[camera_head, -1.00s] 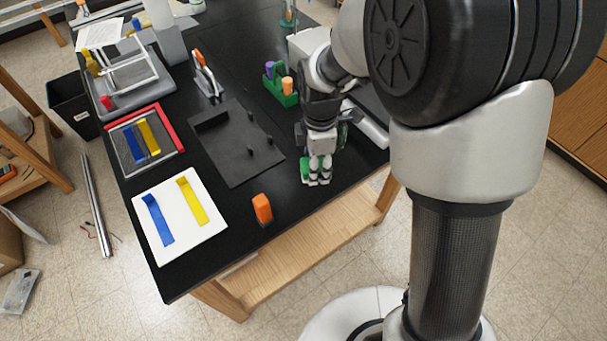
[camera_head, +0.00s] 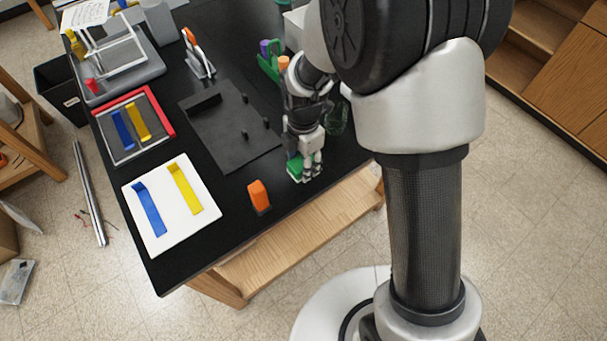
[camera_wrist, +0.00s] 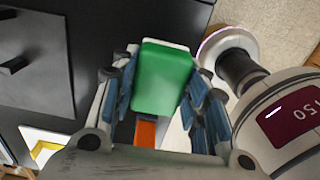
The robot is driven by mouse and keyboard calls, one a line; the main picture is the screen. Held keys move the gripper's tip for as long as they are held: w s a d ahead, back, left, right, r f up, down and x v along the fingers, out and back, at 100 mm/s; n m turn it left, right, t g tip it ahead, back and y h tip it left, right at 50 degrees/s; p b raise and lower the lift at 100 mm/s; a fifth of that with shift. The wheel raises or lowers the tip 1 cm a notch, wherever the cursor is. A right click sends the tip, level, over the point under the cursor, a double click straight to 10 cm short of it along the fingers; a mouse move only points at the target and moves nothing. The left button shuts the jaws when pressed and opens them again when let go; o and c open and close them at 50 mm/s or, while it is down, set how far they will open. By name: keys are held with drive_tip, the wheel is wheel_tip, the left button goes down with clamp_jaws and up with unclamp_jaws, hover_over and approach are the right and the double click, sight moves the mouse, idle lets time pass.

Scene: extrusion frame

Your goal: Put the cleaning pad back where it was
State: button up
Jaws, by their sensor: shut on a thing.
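The cleaning pad appears to be the green block with a white edge (camera_wrist: 163,78), between my fingers in the wrist view. In the head view the green pad (camera_head: 294,168) shows at the left of my fingertips, near the front edge of the black table. My gripper (camera_head: 305,170) points down and is shut on the pad; it also shows in the wrist view (camera_wrist: 160,92). An orange block (camera_head: 259,195) stands on the table to the left of my gripper. In the wrist view an orange part (camera_wrist: 145,132) shows beyond the pad. Whether the pad touches the table is unclear.
A white board (camera_head: 158,238) with blue and yellow strips lies at the front left. Behind it are a red-edged tray (camera_head: 170,128) and a dark plate with pegs (camera_head: 225,150). A green caddy (camera_head: 268,68) and a greenish jar (camera_head: 337,118) stand near my arm.

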drive_tip(key=shift+f+b, duration=0.6)
drive_tip(key=shift+f, duration=1.9)
drive_tip(key=shift+f, duration=0.1)
drive_tip(key=shift+f, duration=0.15)
drive_tip(key=o, duration=1.1)
